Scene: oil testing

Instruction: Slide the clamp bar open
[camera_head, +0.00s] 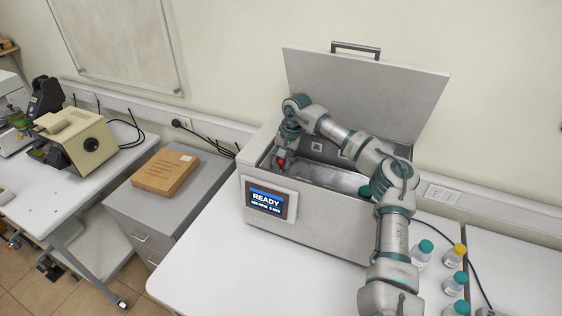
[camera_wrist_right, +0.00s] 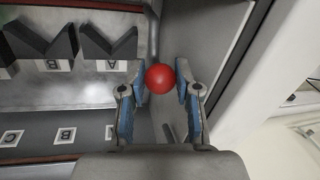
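The clamp bar's red ball knob (camera_wrist_right: 159,78) shows in the wrist view, with a grey rod (camera_wrist_right: 155,35) above it in the picture. My right gripper (camera_wrist_right: 161,76) is open, with one finger on each side of the knob. The gaps are narrow, and I cannot tell whether either finger touches it. In the head view, my right arm reaches into the left end of the open grey machine (camera_head: 315,225), where the red knob (camera_head: 281,161) shows below the gripper (camera_head: 282,152). The rest of the clamp bar is hard to make out. My left gripper is out of view.
The machine's lid (camera_head: 365,95) stands raised behind my arm. Its screen (camera_head: 267,202) reads READY. Notched grey holders (camera_wrist_right: 108,43) and lettered labels sit inside. Several capped bottles (camera_head: 424,250) stand at the right. The white table's front left is clear.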

